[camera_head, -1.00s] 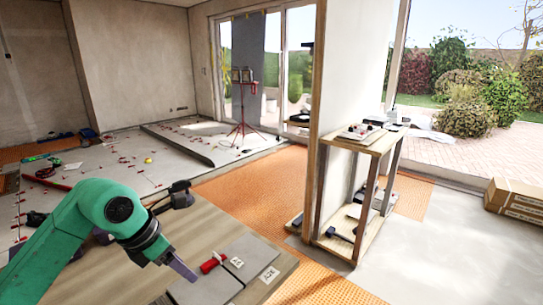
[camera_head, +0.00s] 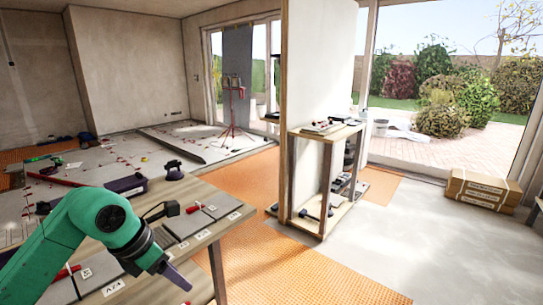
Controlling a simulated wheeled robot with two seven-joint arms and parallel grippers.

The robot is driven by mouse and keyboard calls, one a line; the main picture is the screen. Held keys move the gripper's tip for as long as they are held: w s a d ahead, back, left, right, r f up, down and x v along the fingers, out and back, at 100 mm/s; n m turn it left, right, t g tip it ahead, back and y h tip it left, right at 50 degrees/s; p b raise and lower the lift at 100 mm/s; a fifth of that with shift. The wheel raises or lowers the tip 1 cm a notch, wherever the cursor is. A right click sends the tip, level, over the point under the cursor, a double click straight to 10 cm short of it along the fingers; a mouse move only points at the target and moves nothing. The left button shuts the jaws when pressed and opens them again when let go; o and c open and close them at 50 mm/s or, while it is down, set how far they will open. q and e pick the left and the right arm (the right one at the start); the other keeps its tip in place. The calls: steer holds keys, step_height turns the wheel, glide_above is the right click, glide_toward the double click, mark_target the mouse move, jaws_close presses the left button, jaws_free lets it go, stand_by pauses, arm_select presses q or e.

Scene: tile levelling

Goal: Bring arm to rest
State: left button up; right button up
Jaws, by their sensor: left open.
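My left arm (camera_head: 85,225) is green with dark joints and comes in from the left above the wooden table (camera_head: 200,236). My left gripper (camera_head: 177,276) points down and to the right, in front of the table's near right part. It holds nothing that I can see, and its fingers overlap in this view. Grey labelled tiles (camera_head: 205,218) lie on the table behind it, with a red clamp (camera_head: 194,208) on them. Part of the table is hidden by my arm. My right gripper is not in view.
A wooden shelf (camera_head: 326,170) with tools stands right of the table. Cardboard boxes (camera_head: 484,190) lie by the window at right. A red tripod (camera_head: 233,113) stands at the back. Orange matting (camera_head: 300,275) and open floor lie right of the table.

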arm_select(q)
steer(key=w+d+f+n+t+h+p, duration=0.3)
steer(key=w+d+f+n+t+h, duration=0.1)
steer(key=w+d+n+h, duration=0.6)
steer(key=s+a+f+n+t+y+p, duration=0.1)
steer(key=a+f+n+t+y, duration=0.25)
steer(key=a+f+n, duration=0.55)
steer(key=s+a+f+n+t+y+p, duration=0.15)
steer(key=a+f+n+y, duration=0.3)
steer(key=f+n, duration=0.8)
steer(key=s+a+f+n+g+y, duration=0.2)
steer(key=s+f, duration=0.6)
steer(key=f, duration=0.1)
steer(key=s+a+f+n+g+y, duration=0.2)
steer(key=s+a+f+n, duration=0.1)
steer(key=s+f, duration=0.55)
steer(key=s+d+f+n+g, duration=0.1)
steer(key=s+f, duration=0.4)
steer(key=s, duration=0.8)
steer(key=s+d+f+n+g+y+p, duration=0.1)
steer(key=s+f+n+g, duration=0.3)
steer(key=s, duration=0.9)
steer(key=shift+s+d+f+g, duration=0.2)
steer(key=shift+f+g, duration=0.5)
steer(key=shift+g, duration=0.5)
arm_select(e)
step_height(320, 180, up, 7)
